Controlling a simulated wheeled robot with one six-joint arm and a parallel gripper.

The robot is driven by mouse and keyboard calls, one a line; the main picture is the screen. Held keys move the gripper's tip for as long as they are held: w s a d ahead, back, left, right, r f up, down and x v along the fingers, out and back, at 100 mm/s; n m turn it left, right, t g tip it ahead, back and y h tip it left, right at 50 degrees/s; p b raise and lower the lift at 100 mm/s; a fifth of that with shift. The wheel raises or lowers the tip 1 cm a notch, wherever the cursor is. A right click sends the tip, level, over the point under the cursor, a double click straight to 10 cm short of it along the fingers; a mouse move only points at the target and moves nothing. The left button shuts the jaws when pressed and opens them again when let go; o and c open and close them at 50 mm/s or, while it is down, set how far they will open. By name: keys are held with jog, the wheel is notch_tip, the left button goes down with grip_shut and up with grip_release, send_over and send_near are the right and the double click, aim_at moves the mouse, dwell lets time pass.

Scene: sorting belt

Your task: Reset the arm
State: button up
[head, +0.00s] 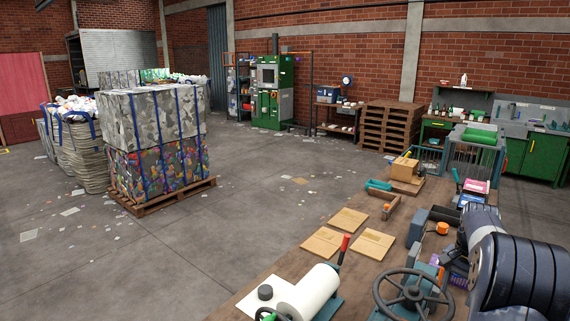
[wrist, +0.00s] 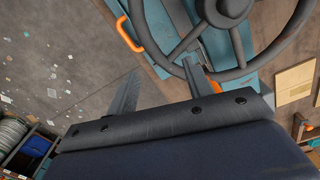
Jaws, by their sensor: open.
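My gripper (wrist: 160,70) shows in the wrist view with its two grey fingers spread apart and nothing between them. Its fingers point toward a dark grey handwheel (wrist: 228,8) on a teal machine; the right finger overlaps the wheel's rim in the picture, and I cannot tell if they touch. In the head view the handwheel (head: 413,289) stands at the front of the workbench. My dark arm is at the lower right of the head view, and I cannot make out the gripper there.
An orange handle (wrist: 130,36) lies left of the wheel in the wrist view. Open concrete floor (head: 240,235) spreads left, with strapped bales (head: 155,150) on a pallet.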

jog(key=s+m, duration=0.1)
jog(key=s+a+m, duration=0.1)
jog(key=m, duration=0.1)
jog(key=shift+s+a, duration=0.25)
jog(key=shift+a, duration=0.05)
jog(key=s+a+m, duration=0.1)
jog(key=m, duration=0.1)
jog(key=s+a+m+b, duration=0.1)
jog(key=m, duration=0.1)
jog(key=shift+a+f+b, duration=0.1)
jog(key=shift+a+b, duration=0.15)
jog(key=shift+b, duration=0.05)
jog(key=a+m, duration=0.1)
jog(key=s+a+m+b, duration=0.1)
jog(key=shift+a+m, duration=0.15)
jog(key=shift+m, duration=0.25)
jog(key=shift+s+a+m+b, duration=0.15)
jog(key=shift+a+m+b, duration=0.8)
jog(key=shift+a+m, duration=0.65)
jog(key=shift+d, duration=0.15)
